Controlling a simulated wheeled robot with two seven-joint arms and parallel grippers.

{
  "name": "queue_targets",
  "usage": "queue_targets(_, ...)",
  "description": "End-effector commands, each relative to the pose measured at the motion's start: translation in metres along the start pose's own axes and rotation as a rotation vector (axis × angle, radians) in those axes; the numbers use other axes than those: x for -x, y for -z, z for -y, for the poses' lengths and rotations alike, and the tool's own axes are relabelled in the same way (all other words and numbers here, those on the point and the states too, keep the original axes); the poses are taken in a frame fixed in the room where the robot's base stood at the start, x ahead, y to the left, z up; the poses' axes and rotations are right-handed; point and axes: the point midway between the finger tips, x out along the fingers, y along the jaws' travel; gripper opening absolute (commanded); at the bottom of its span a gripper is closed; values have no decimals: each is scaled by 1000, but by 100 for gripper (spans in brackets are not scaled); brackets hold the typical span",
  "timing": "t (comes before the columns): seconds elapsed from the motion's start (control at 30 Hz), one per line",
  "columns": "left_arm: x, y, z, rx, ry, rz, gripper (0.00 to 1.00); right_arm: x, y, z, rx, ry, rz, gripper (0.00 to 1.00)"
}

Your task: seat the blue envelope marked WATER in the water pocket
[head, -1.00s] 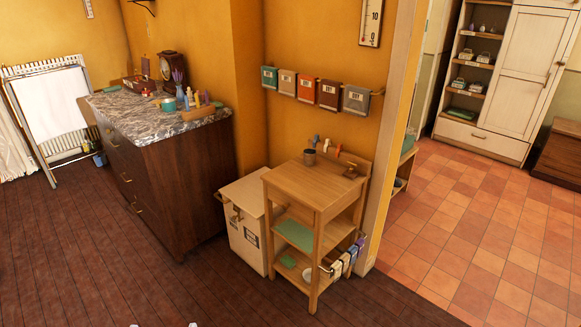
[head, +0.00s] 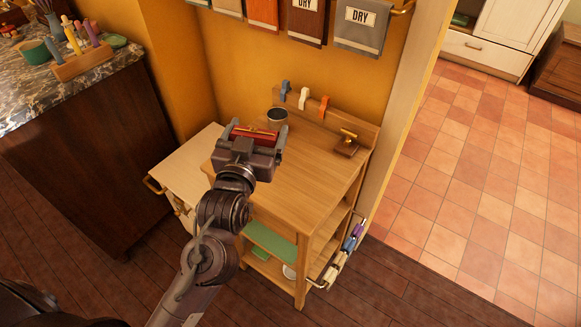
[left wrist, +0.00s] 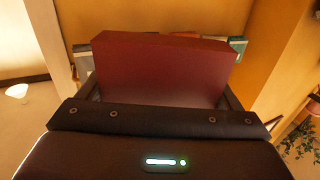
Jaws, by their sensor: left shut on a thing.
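My left gripper (head: 258,142) is shut on a dark red, flat block-like thing (head: 251,133), raised above the wooden stand. The left wrist view shows this thing (left wrist: 160,68) as a broad maroon slab held upright between the fingers. No writing shows on it. I cannot make out a blue envelope marked WATER. Several wall pockets hang from a rail, cut by the top edge: the grey one (head: 362,32) and dark brown one (head: 308,24) read DRY, beside an orange one (head: 263,13). I see no pocket marked WATER. My right gripper is not in view.
The wooden stand (head: 300,165) carries a dark cup (head: 277,118), coloured clips on its back board and a brass-topped piece (head: 347,143). Coloured rolls hang at its right side. A pale bin (head: 185,165) and a marble-topped dresser (head: 80,180) stand left. Tiled floor is clear at right.

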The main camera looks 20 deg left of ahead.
Motion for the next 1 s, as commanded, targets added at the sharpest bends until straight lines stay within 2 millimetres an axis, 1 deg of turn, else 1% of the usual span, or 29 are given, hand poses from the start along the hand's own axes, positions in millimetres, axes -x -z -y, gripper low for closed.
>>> queue_targets(0.03,-15,-8,-2,7,3,-14,60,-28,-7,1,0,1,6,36)
queue_targets(0.1,-30,-3,-3,10,2,-11,60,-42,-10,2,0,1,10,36)
queue_targets(0.2,-44,5,-6,13,-2,-8,60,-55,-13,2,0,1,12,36)
queue_targets(0.3,-52,11,-7,15,-6,-4,60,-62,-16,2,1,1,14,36)
queue_targets(0.37,-55,12,-8,16,-7,-1,60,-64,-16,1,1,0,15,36)
queue_targets(0.43,-56,7,-8,15,-8,3,60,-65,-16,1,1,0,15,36)
queue_targets(0.47,-56,3,-8,14,-8,4,60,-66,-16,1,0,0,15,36)
queue_targets(0.57,-56,-20,-9,12,-9,9,60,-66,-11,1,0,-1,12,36)
queue_targets(0.7,-56,-58,-9,13,-8,8,60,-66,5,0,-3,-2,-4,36)
queue_targets(0.8,-56,-85,-10,13,-9,8,60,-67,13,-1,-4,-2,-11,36)
queue_targets(0.9,-56,-109,-10,13,-9,6,60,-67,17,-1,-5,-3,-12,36)
queue_targets(1.0,-55,-127,-11,14,-10,4,60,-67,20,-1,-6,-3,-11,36)
